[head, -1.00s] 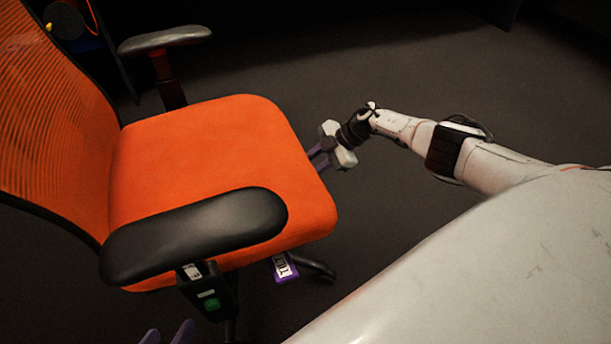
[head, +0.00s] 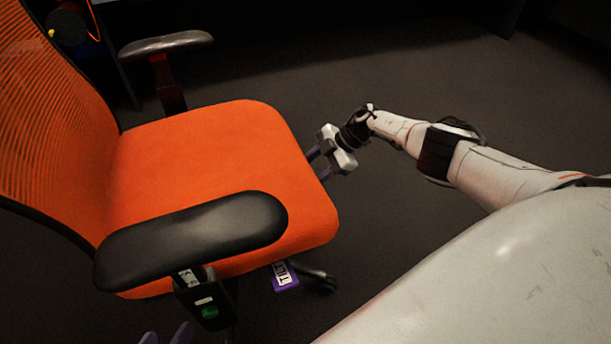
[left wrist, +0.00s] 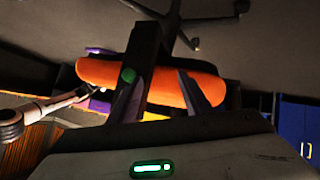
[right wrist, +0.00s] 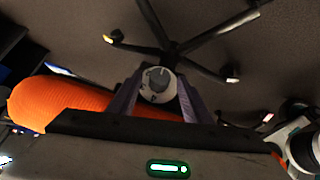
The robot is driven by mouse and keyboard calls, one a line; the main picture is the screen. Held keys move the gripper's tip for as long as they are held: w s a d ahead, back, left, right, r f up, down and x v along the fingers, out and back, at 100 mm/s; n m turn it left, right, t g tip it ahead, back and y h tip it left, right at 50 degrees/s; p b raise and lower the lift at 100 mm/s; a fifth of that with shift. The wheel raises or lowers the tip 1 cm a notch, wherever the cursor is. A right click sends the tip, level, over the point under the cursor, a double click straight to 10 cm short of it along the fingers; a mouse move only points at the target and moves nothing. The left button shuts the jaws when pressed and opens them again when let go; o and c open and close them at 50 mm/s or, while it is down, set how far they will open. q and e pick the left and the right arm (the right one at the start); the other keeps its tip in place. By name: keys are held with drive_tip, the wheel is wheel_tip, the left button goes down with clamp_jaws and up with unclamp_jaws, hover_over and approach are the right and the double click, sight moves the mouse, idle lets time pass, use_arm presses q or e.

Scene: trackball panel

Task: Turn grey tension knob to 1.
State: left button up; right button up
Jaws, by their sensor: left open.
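The grey tension knob (right wrist: 157,84) shows in the right wrist view under the orange seat, a round knob with a pale rim. Its markings are too small to read. My right gripper (right wrist: 159,72) is open, with one finger on each side of the knob; I cannot tell whether they touch it. In the head view my right gripper (head: 319,164) reaches in at the seat's right edge, and the seat hides the knob. My left gripper (head: 167,337) is open and empty at the bottom edge, below the near armrest.
The orange seat (head: 210,150) has a black near armrest (head: 195,240) and a far armrest (head: 167,43). A green button (head: 210,312) is on the near armrest post. A purple tag (head: 283,277) sticks out under the seat. Wheeled chair legs (right wrist: 210,65) spread below. Open floor lies right.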

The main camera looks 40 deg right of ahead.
use_arm(q)
drive_tip(key=a+f+g+y+p, duration=0.1)
drive_tip(key=f+p, duration=0.1)
drive_tip(key=s+a+f+y+p, duration=0.1)
drive_tip(key=a+f+p, duration=0.1)
drive_tip(key=p, duration=0.1)
drive_tip(key=shift+s+g, duration=0.1)
drive_tip(key=shift+g, duration=0.3)
use_arm(e)
drive_tip(key=v, duration=1)
use_arm(q)
drive_tip(key=shift+r, duration=0.1)
use_arm(e)
drive_tip(key=shift+d+r, duration=0.1)
drive_tip(key=shift+d, duration=0.05)
